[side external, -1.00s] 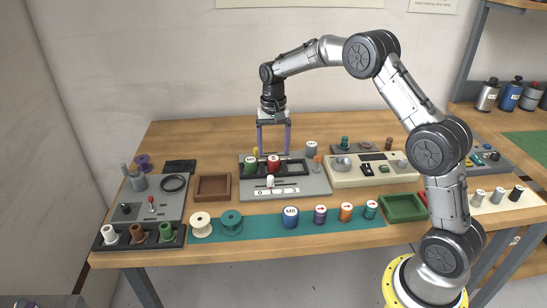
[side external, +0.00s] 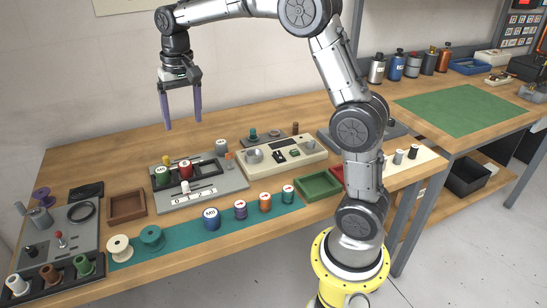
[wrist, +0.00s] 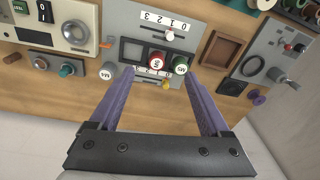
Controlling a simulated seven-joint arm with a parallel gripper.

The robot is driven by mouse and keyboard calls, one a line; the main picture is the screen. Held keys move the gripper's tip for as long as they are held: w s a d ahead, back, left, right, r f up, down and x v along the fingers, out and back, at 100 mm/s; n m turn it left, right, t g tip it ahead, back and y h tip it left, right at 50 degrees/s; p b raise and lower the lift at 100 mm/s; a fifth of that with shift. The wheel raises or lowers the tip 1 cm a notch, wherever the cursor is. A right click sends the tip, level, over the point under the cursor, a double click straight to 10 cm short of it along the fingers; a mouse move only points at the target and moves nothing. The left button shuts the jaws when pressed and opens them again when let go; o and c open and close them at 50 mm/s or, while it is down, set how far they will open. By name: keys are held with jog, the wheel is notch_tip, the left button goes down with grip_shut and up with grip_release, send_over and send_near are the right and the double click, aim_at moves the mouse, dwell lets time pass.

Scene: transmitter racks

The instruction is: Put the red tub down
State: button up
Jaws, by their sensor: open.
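The red tub (side external: 185,171), with a white label on its lid, stands upright in a black slotted rack (side external: 221,158) on a grey panel (side external: 232,181). A green tub (side external: 161,177) stands beside it, on its left in the side view. In the wrist view the red tub (wrist: 157,62) is left of the green tub (wrist: 180,65), with an empty slot further left. My gripper (side external: 183,125) is open and empty, its purple fingers pointing down, clearly above the red tub and apart from it.
A number strip with a white knob (side external: 185,187) lies in front of the rack. A brown tray (side external: 127,205) is to the left and a beige instrument panel (side external: 283,154) to the right. Several labelled tubs and spools stand on a teal mat (side external: 183,237) in front.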

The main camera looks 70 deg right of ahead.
jog(key=s+a+r+n+t, duration=0.1)
jog(key=s+a+r+n, duration=0.2)
jog(key=s, duration=0.5)
jog(key=s+a+f+n+t, duration=0.1)
jog(key=s+a+f+n, duration=0.1)
jog(key=s, duration=0.8)
jog(key=s+a+f+n+t, duration=0.2)
jog(key=s+a, duration=0.1)
jog(key=s, duration=0.6)
jog(key=shift+s, duration=0.35)
